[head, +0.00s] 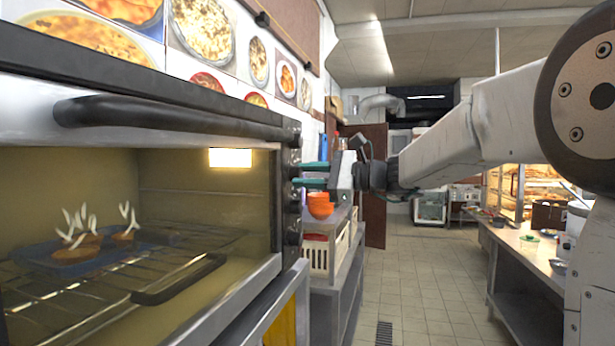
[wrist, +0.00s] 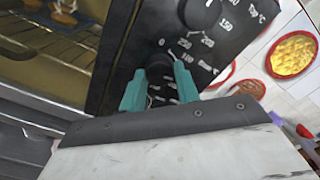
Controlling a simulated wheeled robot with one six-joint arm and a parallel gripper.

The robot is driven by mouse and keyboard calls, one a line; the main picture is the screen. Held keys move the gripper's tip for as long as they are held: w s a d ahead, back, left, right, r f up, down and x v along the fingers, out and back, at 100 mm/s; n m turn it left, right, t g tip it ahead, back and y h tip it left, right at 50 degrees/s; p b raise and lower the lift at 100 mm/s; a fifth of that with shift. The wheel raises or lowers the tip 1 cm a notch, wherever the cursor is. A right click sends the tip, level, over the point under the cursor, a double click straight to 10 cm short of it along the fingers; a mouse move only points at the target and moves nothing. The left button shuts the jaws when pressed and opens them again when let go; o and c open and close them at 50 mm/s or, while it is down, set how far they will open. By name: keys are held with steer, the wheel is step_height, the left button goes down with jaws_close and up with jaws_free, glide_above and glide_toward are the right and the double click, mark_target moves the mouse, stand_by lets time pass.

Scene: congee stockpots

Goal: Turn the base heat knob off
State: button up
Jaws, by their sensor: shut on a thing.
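The oven's dark control panel (head: 286,190) carries a column of knobs at the oven's right edge. My gripper (head: 304,174) reaches it from the right, with its two green fingers at the second knob from the top. In the wrist view the fingers are shut on this dark knob (wrist: 160,70), one on each side. The neighbouring knob (wrist: 200,12) has a temperature scale and a label that seems to read "Top °C". More knobs (head: 294,205) sit below the gripped one.
The oven door, with a black handle (head: 170,115), is closed; its lit inside holds a blue tray (head: 110,255) on a wire rack. Orange bowls (head: 320,204) stand on a shelf behind my gripper. The tiled floor (head: 410,285) is clear to the right.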

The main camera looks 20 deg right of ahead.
steer(key=n, duration=0.4)
steer(key=shift+n, duration=0.3)
steer(key=n, duration=0.3)
steer(key=shift+n, duration=0.4)
steer(key=n, duration=0.3)
steer(key=shift+n, duration=2)
steer(key=o, duration=1)
steer(key=shift+c, duration=0.2)
steer(key=shift+r, duration=0.1)
